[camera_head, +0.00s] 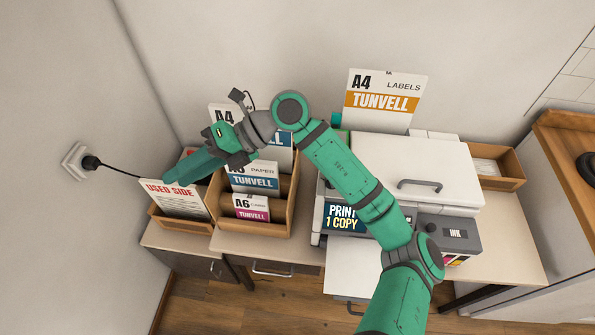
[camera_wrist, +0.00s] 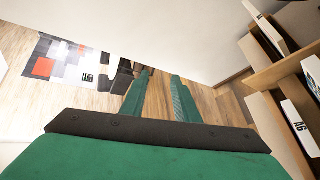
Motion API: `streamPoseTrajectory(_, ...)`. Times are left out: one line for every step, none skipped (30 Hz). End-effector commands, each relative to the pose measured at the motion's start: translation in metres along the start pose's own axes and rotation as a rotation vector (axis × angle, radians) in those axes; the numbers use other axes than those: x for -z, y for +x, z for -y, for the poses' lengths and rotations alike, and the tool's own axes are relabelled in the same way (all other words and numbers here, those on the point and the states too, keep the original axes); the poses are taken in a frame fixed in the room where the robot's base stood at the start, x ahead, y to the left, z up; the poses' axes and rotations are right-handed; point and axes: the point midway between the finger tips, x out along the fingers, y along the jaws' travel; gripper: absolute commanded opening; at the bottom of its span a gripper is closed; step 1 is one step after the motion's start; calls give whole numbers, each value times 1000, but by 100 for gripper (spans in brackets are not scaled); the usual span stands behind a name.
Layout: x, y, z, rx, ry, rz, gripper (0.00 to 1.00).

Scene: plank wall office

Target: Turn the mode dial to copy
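The printer (camera_head: 420,165) stands right of centre in the head view, with a white lid and a grey handle. Its display (camera_head: 345,218) reads "PRINT 1 COPY". I cannot make out the mode dial; my arm crosses the printer's front beside the display and hides part of it. My gripper (camera_wrist: 160,77) is well left of the printer, above the paper trays. In the wrist view its two green fingers are apart with nothing between them, so it is open and empty.
A wooden organiser (camera_head: 277,222) holds A4 and A6 paper packs. A "USED SIDE" tray (camera_head: 182,222) stands left of it. An A4 labels pack (camera_head: 383,100) stands behind the printer. The ink unit (camera_head: 452,232) is at its right front. A cord runs from the wall socket (camera_head: 75,160).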

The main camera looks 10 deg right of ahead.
Motion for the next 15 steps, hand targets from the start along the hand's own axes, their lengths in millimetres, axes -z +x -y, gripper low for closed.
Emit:
streamPoseTrajectory(0, -14, 19, 95, 14, -13, 28)
streamPoseTrajectory(1, -22, 30, 148, 25, -24, 28)
streamPoseTrajectory(1, -34, 44, 218, 39, -33, 28)
streamPoseTrajectory(3, -43, 55, 270, 51, -42, 28)
streamPoseTrajectory(4, -53, 65, 324, 64, -49, 28)
streamPoseTrajectory(6, -68, 79, 395, 84, -59, 28)
streamPoseTrajectory(8, -80, 89, 448, 100, -65, 28)
streamPoseTrajectory(10, -93, 99, 501, 116, -72, 28)
streamPoseTrajectory(13, -111, 111, 573, 138, -81, 28)
streamPoseTrajectory(16, -125, 120, 626, 157, -85, 28)
streamPoseTrajectory(19, -140, 128, 678, 176, -91, 28)
streamPoseTrajectory(23, -160, 138, 747, 202, -96, 28)
streamPoseTrajectory(26, -174, 144, 794, 220, -102, 28)
streamPoseTrajectory(29, -188, 149, 841, 239, -105, 28)
streamPoseTrajectory(34, -207, 156, 898, 265, -109, 28)
